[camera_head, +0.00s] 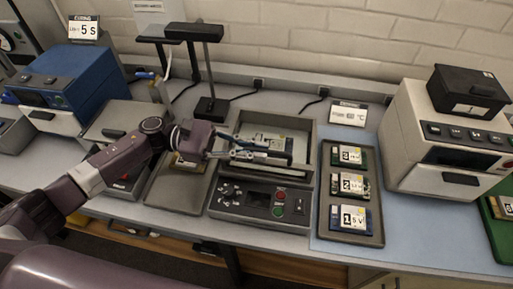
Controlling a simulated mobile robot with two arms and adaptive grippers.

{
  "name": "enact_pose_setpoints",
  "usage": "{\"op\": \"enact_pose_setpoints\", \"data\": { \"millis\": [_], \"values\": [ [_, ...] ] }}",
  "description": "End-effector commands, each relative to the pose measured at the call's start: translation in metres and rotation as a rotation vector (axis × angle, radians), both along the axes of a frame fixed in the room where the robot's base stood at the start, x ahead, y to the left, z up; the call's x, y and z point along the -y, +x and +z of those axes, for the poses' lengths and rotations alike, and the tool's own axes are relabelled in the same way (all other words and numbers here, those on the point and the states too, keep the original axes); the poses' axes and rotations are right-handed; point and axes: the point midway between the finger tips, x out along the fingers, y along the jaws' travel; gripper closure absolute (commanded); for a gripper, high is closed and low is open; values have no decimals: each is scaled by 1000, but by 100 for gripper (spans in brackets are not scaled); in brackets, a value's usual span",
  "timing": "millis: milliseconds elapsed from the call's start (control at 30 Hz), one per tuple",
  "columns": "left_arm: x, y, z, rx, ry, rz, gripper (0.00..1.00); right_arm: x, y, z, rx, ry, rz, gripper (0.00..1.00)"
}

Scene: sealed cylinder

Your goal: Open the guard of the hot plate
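The hot plate unit (235,207) stands in the middle of the bench, with a front panel of dials and red and green buttons. Behind the panel is a grey box-like frame (306,148), which looks like its guard. Inside the frame lie a pale label and a dark bar (276,143). My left gripper (254,150) reaches in from the left, over the left side of the frame, close to the dark bar. Its fingers overlap the bar and small parts there, so I cannot tell contact or how far they are apart. My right gripper is not in view.
A tray (350,237) with several numbered boards lies right of the unit. A white device (420,155) with a black box on top stands farther right. A blue device (66,85) stands left. A black post stand (211,108) rises behind my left arm.

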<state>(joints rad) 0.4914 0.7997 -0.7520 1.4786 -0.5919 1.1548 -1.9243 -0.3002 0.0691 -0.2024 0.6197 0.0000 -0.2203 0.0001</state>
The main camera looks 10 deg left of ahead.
Motion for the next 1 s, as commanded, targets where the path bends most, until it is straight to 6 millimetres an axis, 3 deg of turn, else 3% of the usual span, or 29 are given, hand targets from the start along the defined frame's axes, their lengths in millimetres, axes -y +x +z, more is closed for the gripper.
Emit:
{"op": "enact_pose_setpoints", "data": {
  "millis": [567, 1000],
  "values": [
    [0, 2, 4, -13, 0, 1, 100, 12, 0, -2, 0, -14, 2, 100],
    [0, 33, 45, -264, -1, -1, 100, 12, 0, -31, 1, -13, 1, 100]
  ]
}}
